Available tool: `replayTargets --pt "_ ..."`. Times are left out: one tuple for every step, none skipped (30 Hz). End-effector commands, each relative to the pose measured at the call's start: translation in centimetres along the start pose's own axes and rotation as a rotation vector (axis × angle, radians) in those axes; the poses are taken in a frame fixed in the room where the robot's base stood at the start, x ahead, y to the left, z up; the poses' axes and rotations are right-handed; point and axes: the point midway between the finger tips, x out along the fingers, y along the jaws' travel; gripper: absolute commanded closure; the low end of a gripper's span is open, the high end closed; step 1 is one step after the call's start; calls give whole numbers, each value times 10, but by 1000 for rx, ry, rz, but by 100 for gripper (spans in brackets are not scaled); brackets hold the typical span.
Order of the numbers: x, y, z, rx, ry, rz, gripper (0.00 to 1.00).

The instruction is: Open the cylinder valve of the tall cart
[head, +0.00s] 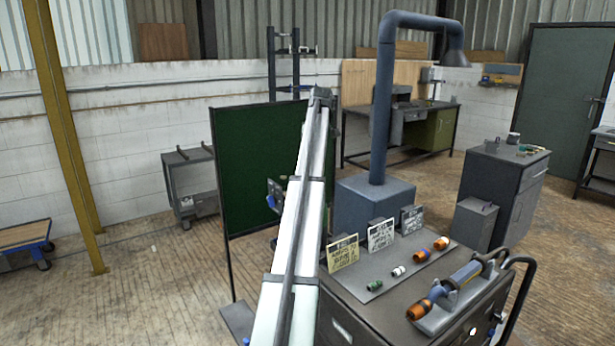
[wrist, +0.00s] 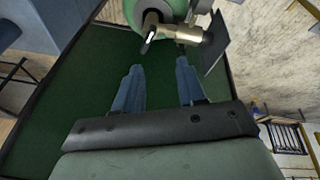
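In the wrist view my gripper (wrist: 159,66) is open, with its two blue fingers apart and nothing between them. Beyond the fingertips, at the top edge, is the rounded green end of a cylinder (wrist: 150,10). A brass valve body (wrist: 187,34) sticks out at the cylinder, with a dark, light-tipped piece (wrist: 149,30) to its left. The fingertips look apart from both. In the head view my arm hides the cylinder and valve; a bit of my gripper with blue (head: 272,200) shows left of the arm. I cannot tell which cart holds this cylinder.
A green screen (head: 243,160) stands behind my arm; it fills much of the wrist view (wrist: 85,110). A dark flat plate (wrist: 229,42) is right of the valve. A workbench cart (head: 345,300) with signs and coloured fittings stands right of my arm.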

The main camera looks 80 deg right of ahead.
Motion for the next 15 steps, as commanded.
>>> replayTargets --pt "0 3 0 82 4 17 60" --pt "0 5 -1 135 8 28 60" --pt "0 8 -2 204 14 39 60" --pt "0 10 -2 253 18 47 60" --pt "0 11 -3 299 23 54 60" --pt "0 13 -4 357 30 61 60" --pt "0 14 -4 397 35 65 60" --pt "0 15 -4 434 39 67 60" --pt "0 15 -5 478 44 70 60" --pt "0 16 -5 506 47 71 60" --pt "0 16 -5 532 49 72 60" --pt "0 16 -6 560 51 71 60" --pt "0 16 -6 577 51 71 60" --pt "0 16 -6 590 52 71 60" --pt "0 16 -6 604 52 70 60"
